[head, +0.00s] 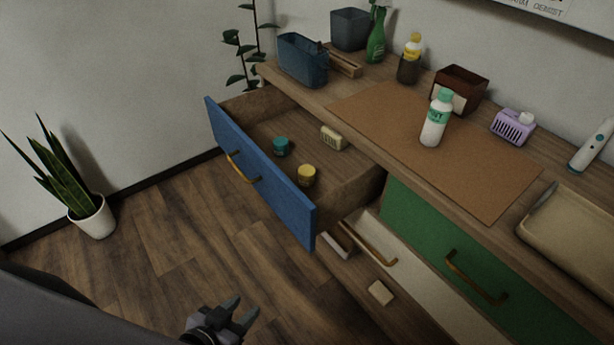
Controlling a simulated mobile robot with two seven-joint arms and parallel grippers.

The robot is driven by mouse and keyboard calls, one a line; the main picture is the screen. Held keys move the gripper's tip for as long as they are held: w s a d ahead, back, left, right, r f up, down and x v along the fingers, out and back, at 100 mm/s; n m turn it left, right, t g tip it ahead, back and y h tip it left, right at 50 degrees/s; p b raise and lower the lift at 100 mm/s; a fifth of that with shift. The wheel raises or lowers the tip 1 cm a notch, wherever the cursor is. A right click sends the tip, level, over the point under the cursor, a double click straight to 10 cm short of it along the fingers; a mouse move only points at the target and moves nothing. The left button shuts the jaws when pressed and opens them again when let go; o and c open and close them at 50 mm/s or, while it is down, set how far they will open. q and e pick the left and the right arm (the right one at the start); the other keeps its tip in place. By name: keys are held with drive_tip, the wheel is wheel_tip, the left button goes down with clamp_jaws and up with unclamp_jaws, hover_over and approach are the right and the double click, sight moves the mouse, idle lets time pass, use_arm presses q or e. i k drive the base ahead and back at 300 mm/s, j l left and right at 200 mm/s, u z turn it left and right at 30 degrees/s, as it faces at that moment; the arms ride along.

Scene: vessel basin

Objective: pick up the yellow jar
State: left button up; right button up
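The yellow jar (306,176) is small and stands in the pulled-out drawer with the blue front (260,172), near that front panel and the drawer's right side. A teal jar (281,146) and a pale soap-like block (332,138) are in the same drawer, apart from it. My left gripper (246,306) is at the bottom of the head view, in front of and lower in the picture than the drawer. Its two fingers are apart with nothing between them. My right gripper is out of view.
The worktop above holds a white bottle with a green cap (435,120) on a brown mat (480,180). A lower white drawer (420,290) also stands out, right of the blue one. A potted plant (92,215) stands left; floor between is clear.

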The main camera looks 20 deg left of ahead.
sight(306, 174)
drive_tip(key=i+j+z, duration=0.15)
drive_tip(key=j+z, duration=0.2)
drive_tip(key=j, duration=0.2)
drive_tip(key=i+j+z, duration=0.1)
drive_tip(key=j+z, duration=0.2)
drive_tip(key=j, duration=0.25)
drive_tip(key=j+z, duration=0.35)
drive_tip(key=j, duration=0.25)
drive_tip(key=j+z, duration=0.35)
drive_tip(key=j, duration=0.25)
drive_tip(key=k+j+z, duration=0.15)
drive_tip(key=j+z, duration=0.15)
drive_tip(key=j, duration=0.3)
drive_tip(key=k+j+z, duration=0.2)
drive_tip(key=j+z, duration=0.15)
drive_tip(key=j, duration=0.2)
